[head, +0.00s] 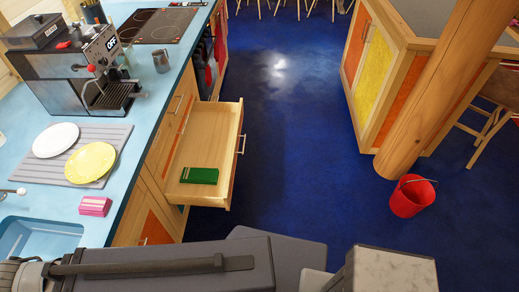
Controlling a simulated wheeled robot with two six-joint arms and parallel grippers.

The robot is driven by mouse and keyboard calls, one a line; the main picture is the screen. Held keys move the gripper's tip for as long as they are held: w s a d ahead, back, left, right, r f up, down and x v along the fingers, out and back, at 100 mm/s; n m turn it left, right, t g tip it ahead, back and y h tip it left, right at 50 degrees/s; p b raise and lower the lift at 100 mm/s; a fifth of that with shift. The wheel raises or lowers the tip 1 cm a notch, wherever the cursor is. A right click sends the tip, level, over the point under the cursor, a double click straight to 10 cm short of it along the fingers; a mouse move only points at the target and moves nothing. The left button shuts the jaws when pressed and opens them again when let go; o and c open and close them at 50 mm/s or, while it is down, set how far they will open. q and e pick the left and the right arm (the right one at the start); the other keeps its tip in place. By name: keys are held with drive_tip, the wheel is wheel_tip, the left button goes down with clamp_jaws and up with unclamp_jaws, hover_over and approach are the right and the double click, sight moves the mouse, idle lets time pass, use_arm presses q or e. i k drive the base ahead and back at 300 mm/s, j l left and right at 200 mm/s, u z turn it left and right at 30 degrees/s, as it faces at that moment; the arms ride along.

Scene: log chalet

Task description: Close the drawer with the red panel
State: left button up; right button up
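A wooden drawer (226,125) stands pulled out from the left-hand counter, over the blue floor. Its metal handle (241,144) shows at the right side of its front. The outer face of the front is turned away, so I cannot see a red panel on it. A green box-like item (199,175) lies inside on the drawer's bottom, toward the near end. Grey parts of my own body fill the bottom edge of the head view. I cannot make out either gripper's fingers.
The blue counter (133,185) holds a coffee machine, plates on a grey mat (110,177), a pink item (95,206), a metal cup and a sink. A red bucket (411,197) stands by a wooden post (440,90) at right. The blue floor right of the drawer is clear.

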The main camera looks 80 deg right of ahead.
sight(210, 138)
drive_tip(key=z, duration=1.85)
drive_tip(key=i+l+z, duration=0.15)
drive_tip(key=l, duration=0.15)
drive_tip(key=l+z, duration=0.15)
drive_tip(key=l, duration=0.15)
